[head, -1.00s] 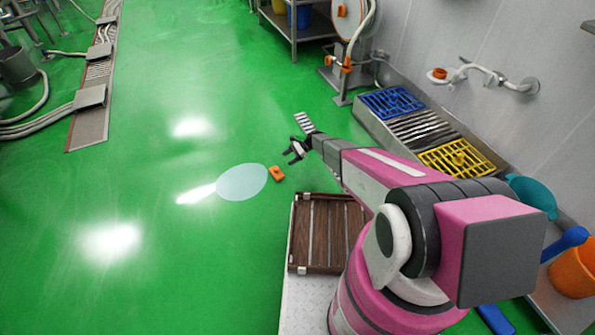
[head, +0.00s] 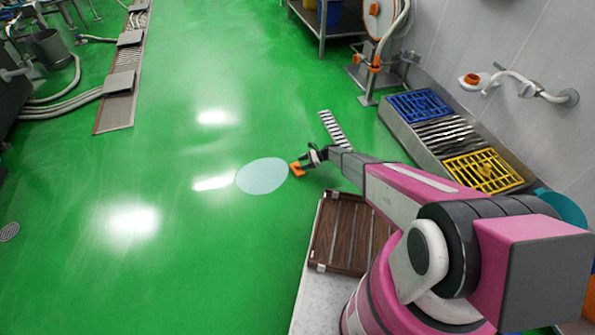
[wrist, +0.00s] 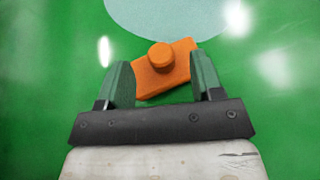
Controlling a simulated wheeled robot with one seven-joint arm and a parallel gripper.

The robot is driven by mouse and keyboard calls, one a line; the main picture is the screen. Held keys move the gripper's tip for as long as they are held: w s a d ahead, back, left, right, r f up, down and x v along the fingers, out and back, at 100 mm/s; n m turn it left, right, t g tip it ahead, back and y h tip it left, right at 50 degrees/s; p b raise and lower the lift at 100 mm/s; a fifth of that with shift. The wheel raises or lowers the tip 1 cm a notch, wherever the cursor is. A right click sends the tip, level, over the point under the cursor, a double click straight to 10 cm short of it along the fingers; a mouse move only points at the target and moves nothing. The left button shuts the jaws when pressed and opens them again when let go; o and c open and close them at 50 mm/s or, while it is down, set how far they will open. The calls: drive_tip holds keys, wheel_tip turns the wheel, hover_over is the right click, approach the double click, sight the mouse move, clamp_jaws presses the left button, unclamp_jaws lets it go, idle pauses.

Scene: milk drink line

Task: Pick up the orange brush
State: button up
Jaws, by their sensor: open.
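The orange brush (head: 297,169) lies on the green floor beside a pale blue round patch. In the wrist view the brush (wrist: 164,67) is a small orange block with a round knob on top, lying at a slant. My gripper (head: 312,157) is low over the floor at the brush. In the wrist view my gripper (wrist: 164,82) is open, with one finger on each side of the brush's near part. I cannot tell whether the fingers touch it. In the head view the gripper partly covers the brush.
A pale blue patch (head: 262,176) lies on the floor just left of the brush. A brown slatted crate (head: 324,232) sits near my base. A trough with blue (head: 418,104) and yellow (head: 482,171) grates runs along the right wall.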

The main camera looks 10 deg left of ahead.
sight(297, 165)
drive_tip(key=x, duration=0.4)
drive_tip(key=shift+w, duration=0.1)
drive_tip(key=shift+d, duration=0.1)
drive_tip(key=c, duration=1)
